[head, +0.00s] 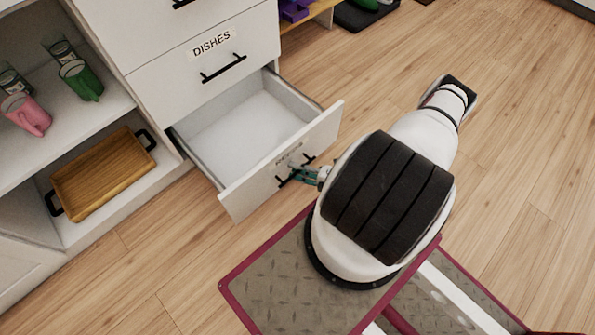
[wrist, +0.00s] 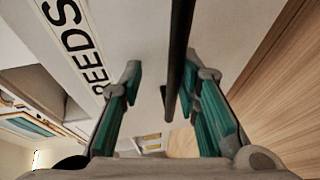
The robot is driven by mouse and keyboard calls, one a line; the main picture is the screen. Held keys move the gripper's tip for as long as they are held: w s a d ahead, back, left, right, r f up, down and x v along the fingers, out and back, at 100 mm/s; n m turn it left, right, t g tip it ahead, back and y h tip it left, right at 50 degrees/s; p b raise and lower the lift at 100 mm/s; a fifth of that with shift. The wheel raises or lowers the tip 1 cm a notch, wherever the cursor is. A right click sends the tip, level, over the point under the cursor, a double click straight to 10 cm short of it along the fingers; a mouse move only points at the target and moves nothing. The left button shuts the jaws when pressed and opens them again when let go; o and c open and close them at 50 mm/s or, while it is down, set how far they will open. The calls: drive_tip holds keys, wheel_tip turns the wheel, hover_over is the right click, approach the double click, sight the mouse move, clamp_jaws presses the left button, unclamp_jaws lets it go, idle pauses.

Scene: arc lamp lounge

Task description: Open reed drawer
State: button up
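The reed drawer (head: 244,128) is pulled well out of the white cabinet, and its inside looks empty. Its front panel (head: 245,195) carries a label, partly hidden in the head view; the wrist view shows the letters "REEDS" on the label (wrist: 75,35). My gripper (head: 308,175) is at the black bar handle (head: 284,181) on that front. In the wrist view the teal-padded fingers of my gripper (wrist: 162,78) stand apart. The handle (wrist: 180,45) runs between them, close to the right finger, with a gap to the left one.
The shut dishes drawer (head: 205,62) is right above. An open shelf at left holds a pink mug (head: 27,115), a green mug (head: 82,82) and a wooden tray (head: 62,185) with black handles. Wooden floor (head: 520,130) is clear at right.

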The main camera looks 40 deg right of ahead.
sight(285, 152)
drive_tip(key=o, duration=1)
wheel_tip(285, 152, up, 9)
drive_tip(key=shift+w+r, duration=0.15)
drive_tip(key=s+f+g, duration=0.1)
drive_tip(key=f, duration=0.2)
drive_tip(key=s+f+g, duration=0.1)
drive_tip(key=shift+s+a+f+n+g, duration=0.3)
drive_tip(key=shift+s+a+f+n, duration=0.05)
drive_tip(key=shift+a+f+n, duration=0.05)
drive_tip(key=shift+f+v, duration=0.25)
drive_tip(key=shift+v, duration=1.05)
drive_tip(key=shift+c, duration=1.3)
drive_tip(key=shift+s+d, duration=0.15)
drive_tip(key=shift+s, duration=0.25)
drive_tip(key=c, duration=0.6)
drive_tip(key=shift+s+d, duration=0.1)
drive_tip(key=shift+s, duration=0.2)
drive_tip(key=shift+c, duration=0.7)
drive_tip(key=s+f+b+v, duration=0.1)
drive_tip(key=f+v, duration=0.1)
drive_tip(key=v, duration=0.9)
drive_tip(key=shift+s, duration=0.55)
drive_tip(key=shift+f, duration=0.1)
